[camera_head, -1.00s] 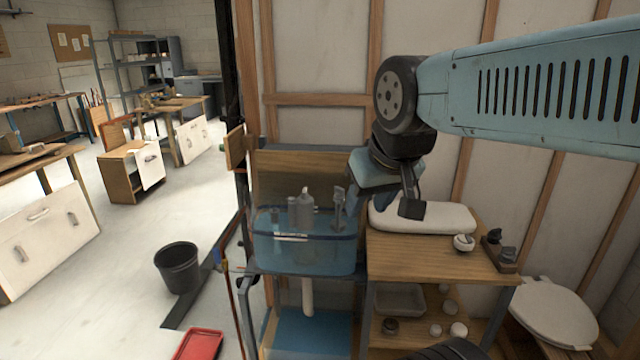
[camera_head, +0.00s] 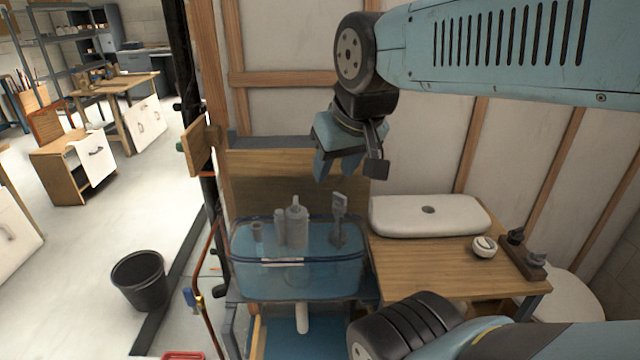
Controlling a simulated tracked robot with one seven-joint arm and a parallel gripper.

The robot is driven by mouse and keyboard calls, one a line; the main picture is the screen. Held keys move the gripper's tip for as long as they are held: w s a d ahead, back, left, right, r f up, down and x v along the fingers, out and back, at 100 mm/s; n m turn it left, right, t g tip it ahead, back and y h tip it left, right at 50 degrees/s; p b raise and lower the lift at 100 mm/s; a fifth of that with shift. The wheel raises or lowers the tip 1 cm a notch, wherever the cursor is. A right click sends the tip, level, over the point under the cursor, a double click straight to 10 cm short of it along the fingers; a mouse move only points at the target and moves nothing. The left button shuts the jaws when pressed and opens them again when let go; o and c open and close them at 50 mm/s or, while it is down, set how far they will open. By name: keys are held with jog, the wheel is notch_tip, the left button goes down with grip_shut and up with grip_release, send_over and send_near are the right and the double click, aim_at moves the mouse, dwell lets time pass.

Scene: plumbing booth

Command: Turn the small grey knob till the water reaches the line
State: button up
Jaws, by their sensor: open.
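A clear blue-tinted tank (camera_head: 345,275) stands on a stand left of the wooden counter. Grey fittings rise in it: a tall bottle-shaped one (camera_head: 297,222), a shorter one (camera_head: 280,228) and a slim upright one with a blocky top (camera_head: 339,215) at the right. I cannot tell which part is the small grey knob. A short pale line (camera_head: 282,262) is on the tank's front; the water level is hard to make out. My gripper (camera_head: 350,172) is open and empty, above and behind the right part of the tank, apart from the fittings.
A white cistern lid (camera_head: 425,215) and a small round white part (camera_head: 484,247) lie on the counter (camera_head: 415,262). Dark fittings (camera_head: 527,250) sit at its right end. A black bucket (camera_head: 140,282) stands on the floor at left. A wooden panel (camera_head: 265,170) backs the tank.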

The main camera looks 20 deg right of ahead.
jog(key=shift+w, duration=0.1)
jog(key=o, duration=0.3)
jog(key=shift+w+d+r, duration=0.1)
jog(key=shift+w, duration=0.1)
jog(key=shift+o, duration=1.1)
jog(key=w+d+m+g, duration=0.2)
jog(key=w+d+m, duration=0.2)
jog(key=w, duration=0.5)
jog(key=shift+w+d+f+m+g, duration=0.2)
jog(key=shift+f+m+g, duration=0.15)
jog(key=shift+m, duration=0.85)
jog(key=m+g, duration=0.3)
jog(key=m, duration=0.4)
send_over(339, 195)
notch_tip(339, 195, down, 6)
notch_tip(339, 195, down, 14)
jog(key=shift+r, duration=0.1)
jog(key=shift+w, duration=0.1)
jog(key=c, duration=1.1)
